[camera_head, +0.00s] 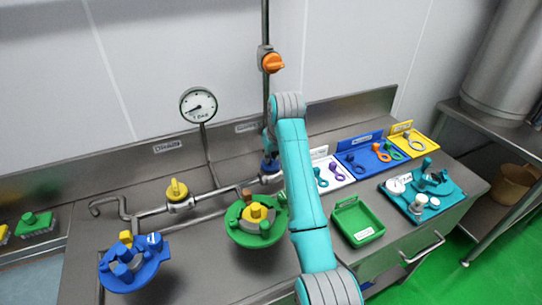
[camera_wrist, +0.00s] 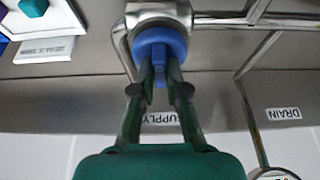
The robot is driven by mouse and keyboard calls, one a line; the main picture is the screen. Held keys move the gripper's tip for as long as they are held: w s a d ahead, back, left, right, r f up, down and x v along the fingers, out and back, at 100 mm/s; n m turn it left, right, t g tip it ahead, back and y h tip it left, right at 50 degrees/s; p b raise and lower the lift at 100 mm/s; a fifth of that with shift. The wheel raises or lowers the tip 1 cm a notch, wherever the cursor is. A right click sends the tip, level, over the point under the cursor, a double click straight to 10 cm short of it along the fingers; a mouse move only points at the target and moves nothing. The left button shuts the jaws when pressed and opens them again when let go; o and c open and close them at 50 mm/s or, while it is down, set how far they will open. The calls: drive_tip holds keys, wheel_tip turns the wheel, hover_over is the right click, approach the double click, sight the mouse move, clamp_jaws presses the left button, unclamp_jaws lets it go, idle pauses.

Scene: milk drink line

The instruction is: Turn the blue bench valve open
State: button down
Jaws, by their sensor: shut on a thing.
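The blue bench valve (camera_wrist: 152,39) sits on a steel pipe by the SUPPLY label (camera_wrist: 174,118). In the wrist view my gripper (camera_wrist: 160,72) has its two fingers closed on the sides of the valve's narrow blue handle. In the head view the blue valve (camera_head: 270,167) shows only in part, left of my teal arm, at the right end of the bench pipe. My arm hides part of the gripper there. I cannot tell from these frames how far the handle is turned.
A yellow valve (camera_head: 177,191) is on the same pipe, and an orange valve (camera_head: 272,63) is on the vertical pipe. A gauge (camera_head: 198,104) stands behind. A green round fixture (camera_head: 236,232), blue fixture (camera_head: 128,279) and green tray (camera_head: 371,235) occupy the bench.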

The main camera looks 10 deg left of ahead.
drive_tip(key=shift+n, duration=0.4)
drive_tip(key=n+g+y, duration=0.1)
drive_tip(key=n, duration=0.2)
drive_tip(key=shift+w+d+n, duration=0.1)
drive_tip(key=shift+n, duration=0.3)
drive_tip(key=n+g+y, duration=0.1)
drive_tip(key=n+g, duration=0.1)
drive_tip(key=n, duration=0.2)
drive_tip(key=shift+w+n, duration=0.1)
drive_tip(key=shift+n, duration=0.2)
drive_tip(key=n+g, duration=0.1)
drive_tip(key=n, duration=0.3)
drive_tip(key=shift+w+g, duration=0.1)
drive_tip(key=shift+g, duration=0.3)
drive_tip(key=shift+n+g+h, duration=0.4)
drive_tip(key=shift+n+g, duration=0.4)
drive_tip(key=shift+n, duration=1.7)
drive_tip(key=c, duration=1.2)
unclamp_jaws()
